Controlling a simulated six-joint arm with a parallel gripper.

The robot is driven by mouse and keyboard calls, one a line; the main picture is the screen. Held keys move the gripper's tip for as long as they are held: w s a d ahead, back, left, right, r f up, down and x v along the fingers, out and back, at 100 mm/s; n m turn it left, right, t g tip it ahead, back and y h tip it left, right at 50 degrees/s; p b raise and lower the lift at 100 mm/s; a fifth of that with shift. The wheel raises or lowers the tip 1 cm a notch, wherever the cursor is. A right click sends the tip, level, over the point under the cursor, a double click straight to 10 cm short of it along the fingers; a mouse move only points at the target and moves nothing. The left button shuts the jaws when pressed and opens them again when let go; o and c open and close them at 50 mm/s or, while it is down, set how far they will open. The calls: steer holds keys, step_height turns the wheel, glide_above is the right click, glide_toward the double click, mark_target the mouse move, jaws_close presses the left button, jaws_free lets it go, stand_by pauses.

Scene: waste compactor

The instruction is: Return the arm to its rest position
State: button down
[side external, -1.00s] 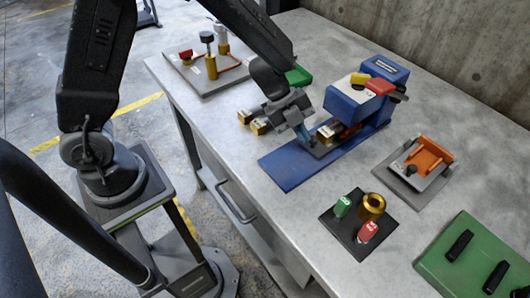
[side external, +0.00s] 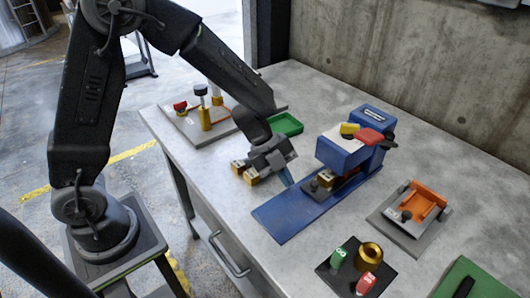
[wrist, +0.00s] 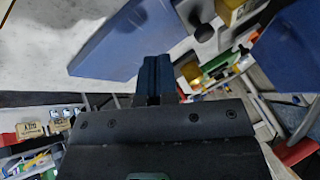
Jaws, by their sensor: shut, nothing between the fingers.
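My gripper (side external: 287,178) is shut and empty. Its blue fingers hang at the left edge of the blue compactor's base plate (side external: 285,218); I cannot tell how far above the table they are. In the wrist view my fingertips (wrist: 158,65) are together, with part of the blue machine (wrist: 115,45) beyond them. The blue compactor (side external: 345,150) stands upright, with a yellow piece and a red piece on top. A gold and dark block (side external: 325,181) sits in its opening. Two gold blocks (side external: 246,174) lie just left of my gripper, partly hidden by it.
A grey board with gold posts (side external: 205,120) and a green tray (side external: 286,125) lie at the back. An orange fixture (side external: 424,203), a black plate with a gold ring (side external: 369,254) and a green board (side external: 475,285) are at the right. A concrete wall backs the table.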

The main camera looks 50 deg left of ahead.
steer(key=a+r+n+t+y, duration=0.2)
steer(key=a+r+n+t, duration=0.15)
steer(key=r, duration=0.35)
steer(key=s+a+r+n+t+y, duration=0.1)
steer(key=a+r+n+t+y, duration=0.15)
steer(key=r+n+t, duration=0.35)
steer(key=a+r+n+t+y, duration=0.1)
steer(key=a+r+n+y, duration=0.2)
steer(key=r, duration=0.5)
steer(key=s+d+f+n+g, duration=0.1)
steer(key=s+n+g, duration=0.2)
steer(key=s+n, duration=0.2)
steer(key=s+d+f+n+g+h, duration=0.1)
steer(key=s+n+g, duration=0.3)
steer(key=s, duration=0.8)
steer(key=shift+f+n, duration=0.35)
steer(key=shift+n, duration=0.1)
